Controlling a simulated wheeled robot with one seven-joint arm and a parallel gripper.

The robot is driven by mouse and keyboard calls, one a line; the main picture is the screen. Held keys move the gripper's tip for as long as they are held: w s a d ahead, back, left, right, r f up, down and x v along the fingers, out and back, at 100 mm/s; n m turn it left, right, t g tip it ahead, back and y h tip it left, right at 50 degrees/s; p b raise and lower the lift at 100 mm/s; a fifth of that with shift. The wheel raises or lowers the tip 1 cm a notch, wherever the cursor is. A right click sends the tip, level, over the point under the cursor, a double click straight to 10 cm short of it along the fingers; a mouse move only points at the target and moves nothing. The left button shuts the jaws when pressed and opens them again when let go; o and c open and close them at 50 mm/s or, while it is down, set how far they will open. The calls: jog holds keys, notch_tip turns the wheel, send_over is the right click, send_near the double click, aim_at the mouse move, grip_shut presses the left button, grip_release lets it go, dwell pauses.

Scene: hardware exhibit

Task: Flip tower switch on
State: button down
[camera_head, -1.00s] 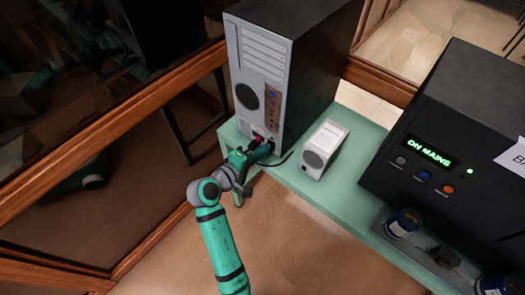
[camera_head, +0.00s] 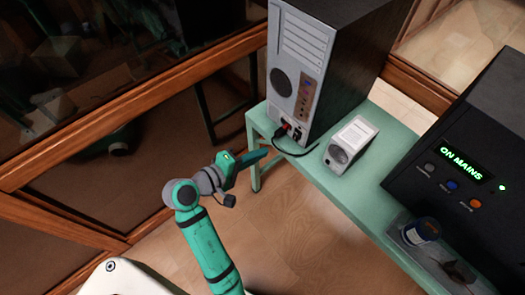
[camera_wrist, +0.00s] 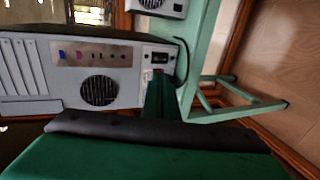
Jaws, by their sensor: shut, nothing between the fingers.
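The computer tower (camera_head: 301,48) stands on the green table, its grey rear panel facing me. Low on that panel is a power inlet (camera_head: 290,130) with a dark plug and cable and a small reddish spot; the switch's position is too small to tell. In the wrist view the tower's panel (camera_wrist: 125,87) appears turned sideways, with the inlet (camera_wrist: 160,57) near its right end. My gripper (camera_head: 262,156) is shut and empty, left of and below the inlet, apart from the tower. In the wrist view my gripper (camera_wrist: 161,85) covers the area just below the inlet.
A small white box with a round grille (camera_head: 351,143) stands right of the tower. The green table (camera_head: 338,178) has a leg near my gripper. A wood-framed glass partition is at left.

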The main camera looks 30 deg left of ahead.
aim_at(295, 139)
jog(key=shift+f, duration=0.1)
jog(key=shift+a+f, duration=0.15)
jog(key=shift+f, duration=0.5)
jog(key=x, duration=1.4)
